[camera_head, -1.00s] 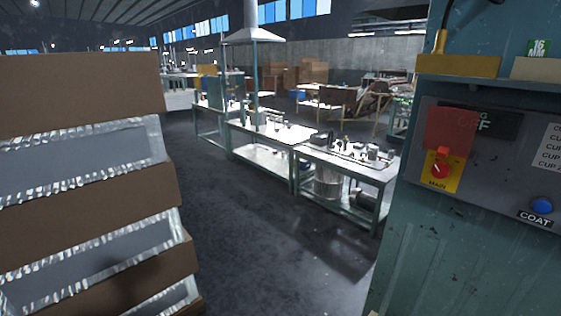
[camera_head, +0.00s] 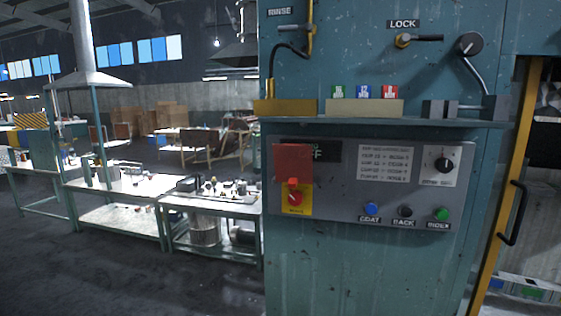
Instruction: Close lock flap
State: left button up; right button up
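A teal machine cabinet (camera_head: 345,275) fills the middle right of the head view. A LOCK label (camera_head: 403,23) is on its upper front, above a brass fitting with a dark horizontal lever (camera_head: 420,39). At the right is a tilted yellow upright edge (camera_head: 503,190) with a black handle (camera_head: 512,213) beside it. Dark and grey space shows beyond that edge. I cannot tell for certain which part is the lock flap, or whether it is open. Neither of my grippers is in view.
A control panel (camera_head: 335,205) with a red-and-yellow switch, knob and buttons is on the cabinet front. A narrow shelf (camera_head: 385,122) juts out above it. Work tables (camera_head: 115,187) stand at the left. Dark floor (camera_head: 90,265) is clear in front of them.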

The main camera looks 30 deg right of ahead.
aim_at(293, 162)
jog(key=i+z, duration=0.15)
jog(key=i, duration=0.45)
jog(key=i+j+z, duration=0.15)
jog(key=i, duration=0.4)
jog(key=i+j+z, duration=0.15)
jog(key=i, duration=0.4)
jog(key=i+z, duration=0.15)
jog(key=z, duration=0.35)
jog(key=i+j+z, duration=0.15)
jog(key=z, duration=0.35)
jog(key=i+j+z, duration=0.15)
jog(key=z, duration=0.35)
jog(key=i+j+z, duration=0.1)
jog(key=j+z, duration=0.15)
jog(key=z, duration=0.25)
jog(key=i+j+z, duration=0.1)
jog(key=z, duration=0.3)
jog(key=j+z, duration=0.25)
jog(key=z, duration=0.2)
jog(key=i+j+z, duration=0.1)
jog(key=j+z, duration=0.15)
jog(key=z, duration=0.15)
jog(key=j+z, duration=0.2)
jog(key=z, duration=0.25)
jog(key=j+z, duration=0.25)
jog(key=z, duration=0.15)
